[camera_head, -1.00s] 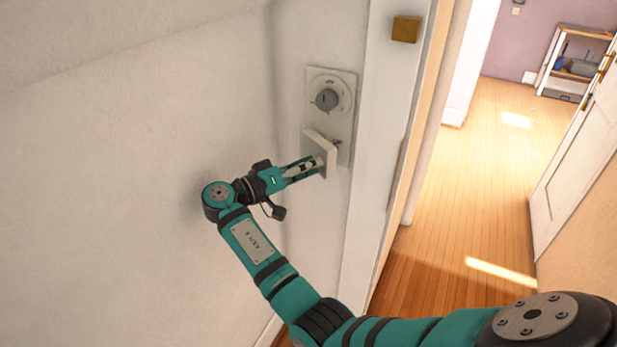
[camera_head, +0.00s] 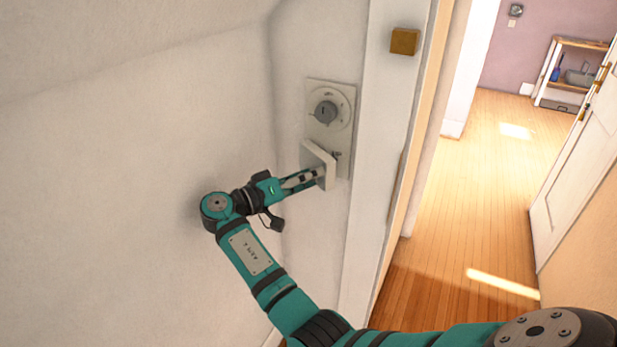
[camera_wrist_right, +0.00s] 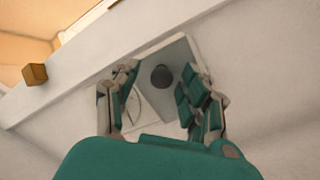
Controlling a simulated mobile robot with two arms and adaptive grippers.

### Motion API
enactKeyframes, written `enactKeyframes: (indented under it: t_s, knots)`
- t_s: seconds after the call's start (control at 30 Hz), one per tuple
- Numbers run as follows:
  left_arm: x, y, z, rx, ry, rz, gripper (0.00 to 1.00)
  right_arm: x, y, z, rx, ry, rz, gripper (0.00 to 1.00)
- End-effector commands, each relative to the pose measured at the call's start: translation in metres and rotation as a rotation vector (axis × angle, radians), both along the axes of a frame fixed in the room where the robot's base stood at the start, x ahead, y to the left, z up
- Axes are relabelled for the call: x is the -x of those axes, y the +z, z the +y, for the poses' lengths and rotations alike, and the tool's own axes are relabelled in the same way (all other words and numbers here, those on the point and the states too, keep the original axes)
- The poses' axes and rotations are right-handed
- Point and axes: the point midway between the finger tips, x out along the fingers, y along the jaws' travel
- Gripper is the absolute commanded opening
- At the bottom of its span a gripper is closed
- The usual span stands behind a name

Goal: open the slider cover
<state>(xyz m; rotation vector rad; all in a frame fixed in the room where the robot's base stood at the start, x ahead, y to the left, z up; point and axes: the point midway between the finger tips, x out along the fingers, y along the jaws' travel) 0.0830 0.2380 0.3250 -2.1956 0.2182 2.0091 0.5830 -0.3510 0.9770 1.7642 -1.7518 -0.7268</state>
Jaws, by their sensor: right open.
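A pale rectangular panel (camera_head: 316,98) is fixed to the wall, with a round grey dial (camera_head: 326,112) in its upper part. The white slider cover (camera_head: 317,160) is a square plate that stands out at an angle from the panel's lower part. My right gripper (camera_head: 318,175) is at the cover from the left, its fingertips close to the plate. In the right wrist view, my right gripper (camera_wrist_right: 160,76) is open, with the cover (camera_wrist_right: 180,58) and a dark round knob (camera_wrist_right: 162,77) between its fingers. Contact cannot be told. My left gripper is not in view.
A white door frame (camera_head: 388,90) with a small brass-coloured block (camera_head: 404,41) stands right of the panel. Beyond it is a hallway with a wooden floor (camera_head: 490,190), a shelf (camera_head: 572,72) and a white door (camera_head: 578,180). Bare wall (camera_head: 120,170) fills the left.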

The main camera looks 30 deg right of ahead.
Motion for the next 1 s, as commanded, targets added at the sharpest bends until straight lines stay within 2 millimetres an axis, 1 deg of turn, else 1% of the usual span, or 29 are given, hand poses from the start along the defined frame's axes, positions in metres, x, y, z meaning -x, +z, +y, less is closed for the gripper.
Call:
enactKeyframes:
  t_s: [0.17, 0.33, 0.5, 0.6, 0.7, 0.93, 0.97, 1.0]
  knots:
    - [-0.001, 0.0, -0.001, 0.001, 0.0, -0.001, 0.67, 0.0, 0.024, 0.0, 0.0, 0.0, -0.008, 0.45]
    - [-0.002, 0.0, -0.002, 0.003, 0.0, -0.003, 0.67, 0.0, 0.06, 0.0, 0.003, -0.001, -0.012, 0.45]
    - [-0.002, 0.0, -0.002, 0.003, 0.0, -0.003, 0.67, 0.0, 0.086, 0.0, 0.002, -0.001, -0.008, 0.45]
    - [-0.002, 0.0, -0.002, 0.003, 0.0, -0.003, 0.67, 0.0, 0.095, -0.001, 0.001, -0.001, -0.005, 0.45]
    - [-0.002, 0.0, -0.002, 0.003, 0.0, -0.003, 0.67, 0.0, 0.099, -0.001, 0.001, -0.001, -0.003, 0.45]
    - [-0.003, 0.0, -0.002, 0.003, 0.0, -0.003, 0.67, 0.0, 0.099, -0.001, 0.001, -0.001, -0.002, 0.45]
    - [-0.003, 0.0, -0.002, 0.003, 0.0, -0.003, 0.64, 0.0, 0.099, -0.001, 0.001, -0.001, -0.001, 0.45]
    - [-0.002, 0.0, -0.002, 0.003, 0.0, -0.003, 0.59, 0.0, 0.099, -0.001, 0.001, -0.001, -0.001, 0.45]
